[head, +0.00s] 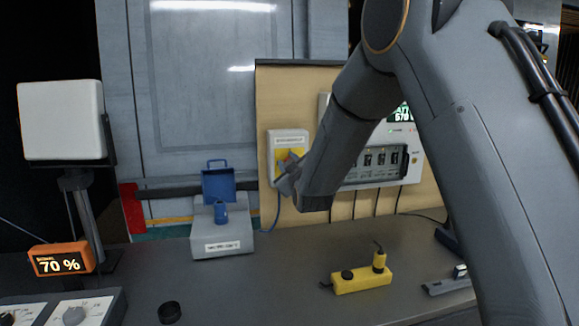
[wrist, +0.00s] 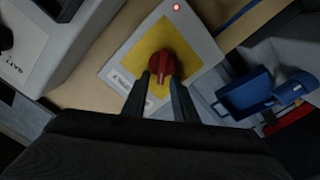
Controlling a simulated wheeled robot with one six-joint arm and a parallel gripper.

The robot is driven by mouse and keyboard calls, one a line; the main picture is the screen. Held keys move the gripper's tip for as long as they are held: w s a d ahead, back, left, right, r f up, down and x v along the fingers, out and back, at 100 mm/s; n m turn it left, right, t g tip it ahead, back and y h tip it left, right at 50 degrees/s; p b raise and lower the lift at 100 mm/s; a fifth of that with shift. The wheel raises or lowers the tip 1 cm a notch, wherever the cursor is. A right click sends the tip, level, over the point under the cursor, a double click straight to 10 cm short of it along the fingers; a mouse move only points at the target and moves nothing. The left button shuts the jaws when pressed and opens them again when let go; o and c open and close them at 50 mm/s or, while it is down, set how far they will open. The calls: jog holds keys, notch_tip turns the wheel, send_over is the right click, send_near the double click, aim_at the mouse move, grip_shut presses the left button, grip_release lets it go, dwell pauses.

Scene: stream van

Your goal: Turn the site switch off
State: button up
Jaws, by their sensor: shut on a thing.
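The site switch is a pale box (head: 288,138) with a yellow plate, fixed to the tan board at the back. In the wrist view its red knob (wrist: 161,66) stands on the yellow plate (wrist: 148,50). A small red light (wrist: 177,7) shows on the box near its far corner. My gripper (head: 288,177) is at the front of the switch, and its arm hides part of the box in the head view. In the wrist view my gripper's two dark fingers (wrist: 160,88) are on either side of the knob, shut on it.
A grey box with an open blue lid (head: 218,185) stands left of the switch. A panel with a screen (head: 407,165) is close on the right, partly behind my arm. A yellow block (head: 362,281) and a black cap (head: 170,312) lie on the bench.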

jog(key=n, duration=0.1)
jog(key=f+n+b, duration=0.1)
jog(key=n, duration=0.1)
jog(key=f+n+b, duration=0.1)
jog(key=n, duration=0.1)
jog(key=shift+s+a, duration=0.1)
jog(key=shift+a, duration=0.1)
jog(key=shift+d+f+n+b, duration=0.15)
jog(key=shift+n+b, duration=0.15)
jog(key=shift+n, duration=0.95)
jog(key=shift+a+f+n+b, duration=0.15)
jog(key=shift+n+b, duration=0.15)
jog(key=shift+n, duration=0.95)
jog(key=shift+d, duration=0.1)
jog(key=o, duration=1.1)
jog(key=shift+d+r, duration=0.15)
jog(key=shift+d, duration=0.1)
jog(key=shift+c, duration=0.2)
jog(key=b+v, duration=0.1)
jog(key=v, duration=0.6)
jog(key=shift+s+a, duration=0.25)
jog(key=shift+s, duration=0.15)
